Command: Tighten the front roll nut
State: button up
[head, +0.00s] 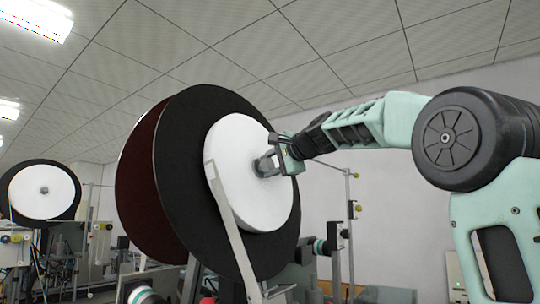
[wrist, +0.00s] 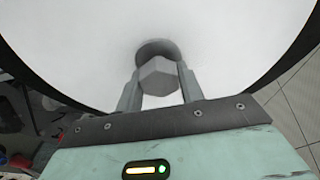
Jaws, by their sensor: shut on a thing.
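The front roll (head: 240,170) is a large white disc with a black flange (head: 190,150) behind it, standing upright in the middle of the head view. The grey front roll nut (head: 262,168) sits at the disc's centre. In the wrist view the nut (wrist: 158,74) is a grey hexagonal head against the white face (wrist: 80,40). My gripper (head: 278,160) reaches in from the right. In the wrist view its two fingers (wrist: 159,90) are on either side of the nut, shut on it. The nut's rear is hidden.
A grey bracket arm (head: 228,225) runs up in front of the disc's lower left. A second white and black roll (head: 42,190) stands at the far left. Posts with yellow knobs (head: 352,205) and machine parts stand to the lower right, behind my gripper.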

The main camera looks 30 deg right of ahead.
jog(key=m+p, duration=0.1)
jog(key=p, duration=0.1)
jog(key=m+g+p, duration=0.1)
jog(key=m, duration=0.1)
jog(key=m+p, duration=0.2)
jog(key=shift+r+g+p, duration=0.25)
jog(key=shift+g+p, duration=0.05)
jog(key=shift+p, duration=0.05)
jog(key=shift+f+m+g+y+p, duration=0.2)
jog(key=shift+m+p, duration=0.35)
jog(key=shift+m, duration=0.5)
jog(key=shift+f+m+g+y+p, duration=0.15)
jog(key=shift+m+p, duration=0.35)
jog(key=shift+m, duration=0.55)
jog(key=o, duration=1)
jog(key=shift+d, duration=0.1)
jog(key=b+v, duration=0.6)
jog(key=v, duration=1.1)
jog(key=shift+s+r, duration=0.1)
jog(key=shift+r, duration=0.15)
